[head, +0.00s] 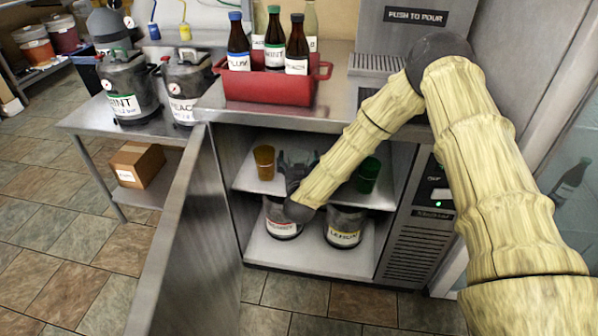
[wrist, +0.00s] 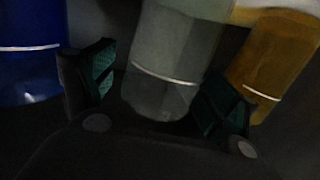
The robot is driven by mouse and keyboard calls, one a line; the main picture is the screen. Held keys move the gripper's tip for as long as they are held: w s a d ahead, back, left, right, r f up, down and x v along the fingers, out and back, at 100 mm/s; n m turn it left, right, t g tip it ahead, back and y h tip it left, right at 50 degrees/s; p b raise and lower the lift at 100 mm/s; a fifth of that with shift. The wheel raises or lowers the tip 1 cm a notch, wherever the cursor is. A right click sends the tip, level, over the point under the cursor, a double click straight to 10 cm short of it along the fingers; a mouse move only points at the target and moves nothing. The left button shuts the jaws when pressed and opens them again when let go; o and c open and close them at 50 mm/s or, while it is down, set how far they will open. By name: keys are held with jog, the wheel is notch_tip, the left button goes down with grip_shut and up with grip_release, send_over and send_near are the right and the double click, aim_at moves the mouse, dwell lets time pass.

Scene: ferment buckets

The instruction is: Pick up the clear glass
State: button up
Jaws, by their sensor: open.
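The clear glass (wrist: 178,55) is in the middle of the wrist view, a greyish see-through cup with a pale line around it. My gripper (wrist: 162,95) is open, with one finger on each side of the glass. I cannot tell whether the fingers touch it. In the head view my gripper (head: 298,165) reaches into the open cabinet at the upper shelf (head: 247,178), and the clear glass is hidden behind my gripper and arm.
An amber glass (head: 264,162) stands left of my gripper, close beside one finger in the wrist view (wrist: 275,60). A blue glass (wrist: 30,50) is on the other side. A green glass (head: 368,174) stands right. Kegs (head: 345,228) sit below. The cabinet door (head: 175,235) hangs open.

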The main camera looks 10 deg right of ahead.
jog(key=shift+c, duration=0.4)
jog(key=c, duration=1.3)
jog(key=shift+c, duration=0.9)
jog(key=shift+r, duration=0.15)
